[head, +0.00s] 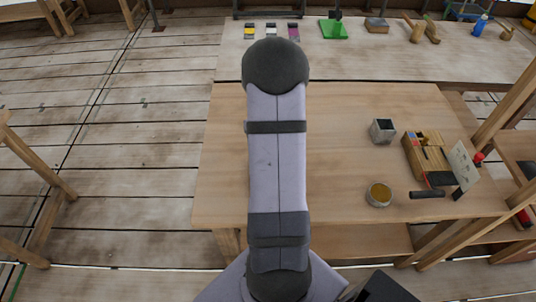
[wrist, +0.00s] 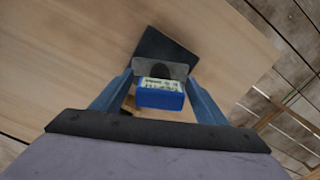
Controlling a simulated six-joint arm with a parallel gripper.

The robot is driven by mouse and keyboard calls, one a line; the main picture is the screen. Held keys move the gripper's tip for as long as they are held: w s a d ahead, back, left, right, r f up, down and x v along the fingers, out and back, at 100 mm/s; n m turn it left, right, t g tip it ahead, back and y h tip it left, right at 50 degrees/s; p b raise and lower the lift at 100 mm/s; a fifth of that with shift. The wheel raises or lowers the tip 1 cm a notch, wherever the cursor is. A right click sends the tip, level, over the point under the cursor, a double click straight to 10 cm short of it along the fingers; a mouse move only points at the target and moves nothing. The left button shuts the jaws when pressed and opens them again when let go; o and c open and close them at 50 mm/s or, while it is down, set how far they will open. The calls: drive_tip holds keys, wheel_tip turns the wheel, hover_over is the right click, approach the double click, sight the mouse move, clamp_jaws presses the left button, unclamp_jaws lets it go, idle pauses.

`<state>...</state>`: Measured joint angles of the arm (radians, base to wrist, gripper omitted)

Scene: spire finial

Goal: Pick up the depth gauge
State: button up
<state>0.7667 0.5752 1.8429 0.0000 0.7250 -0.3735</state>
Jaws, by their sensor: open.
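In the wrist view, a small blue block-shaped thing with a pale marked face, which looks like the depth gauge (wrist: 160,99), lies between the fingers of my gripper (wrist: 160,88). The blue-grey fingers stand apart on its left and right. I cannot tell whether either finger touches it. A grey piece with a dark round middle shows just beyond the blue body and may be part of it. A black flat piece (wrist: 165,46) lies beyond that on the wood. In the head view, my arm hides the gripper and the gauge.
The wooden table (head: 340,110) holds a grey cup (head: 383,130), a round tin (head: 379,194) and a wooden box (head: 426,152) with a white card (head: 462,166) on the right. A back bench (head: 390,60) carries a green tray (head: 333,29) and several tools.

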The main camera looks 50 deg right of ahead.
drive_tip(key=shift+f, duration=0.4)
drive_tip(key=c, duration=1.4)
drive_tip(key=shift+o, duration=0.2)
drive_tip(key=shift+r, duration=0.1)
drive_tip(key=shift+r+b, duration=1.35)
drive_tip(key=shift+r, duration=3.65)
